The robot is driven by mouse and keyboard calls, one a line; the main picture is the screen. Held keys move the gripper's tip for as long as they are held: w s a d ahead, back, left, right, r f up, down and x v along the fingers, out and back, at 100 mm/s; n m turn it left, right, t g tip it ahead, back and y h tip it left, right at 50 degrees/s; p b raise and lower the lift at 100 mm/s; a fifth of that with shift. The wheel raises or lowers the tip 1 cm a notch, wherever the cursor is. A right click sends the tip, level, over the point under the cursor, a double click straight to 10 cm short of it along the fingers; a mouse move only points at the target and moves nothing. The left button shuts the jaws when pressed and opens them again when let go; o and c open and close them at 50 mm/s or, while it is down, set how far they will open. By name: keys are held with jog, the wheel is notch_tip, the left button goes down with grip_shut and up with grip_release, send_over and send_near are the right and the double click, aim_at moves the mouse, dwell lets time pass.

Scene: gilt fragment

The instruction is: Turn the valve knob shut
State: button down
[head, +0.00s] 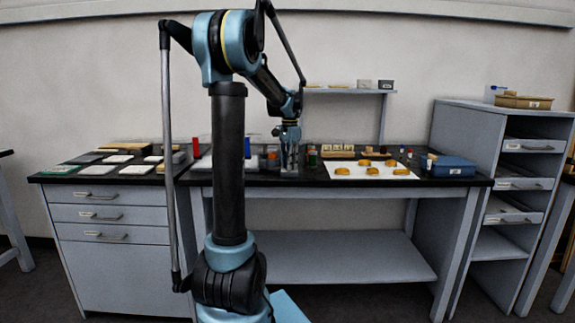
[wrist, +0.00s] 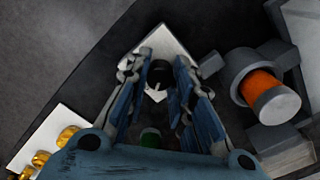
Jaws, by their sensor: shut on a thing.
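The valve knob (wrist: 158,74) is a small black part on a pale diamond-shaped plate (wrist: 165,38), seen between the fingers in the wrist view. White marks show beside it; I cannot read its angle clearly. My gripper (wrist: 160,64) is shut on the knob, with one finger on each side. In the head view my gripper (head: 290,158) points straight down at the middle of the dark bench top, and the knob is hidden there behind the fingers.
A grey cylinder with an orange band (wrist: 260,84) stands close to the right of my fingers in the wrist view. Golden fragments lie on a white sheet (head: 350,177) to the right. A blue box (head: 452,167) stands farther right. White pads and trays cover the bench's left side.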

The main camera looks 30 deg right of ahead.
jog(key=n, duration=0.6)
jog(key=shift+w+r+n, duration=0.1)
jog(key=shift+w+n, duration=0.15)
jog(key=shift+n, duration=0.05)
jog(key=n, duration=0.6)
dwell(0.4)
jog(key=c, duration=1.4)
grip_release()
jog(key=shift+o, duration=0.2)
jog(key=shift+s, duration=0.1)
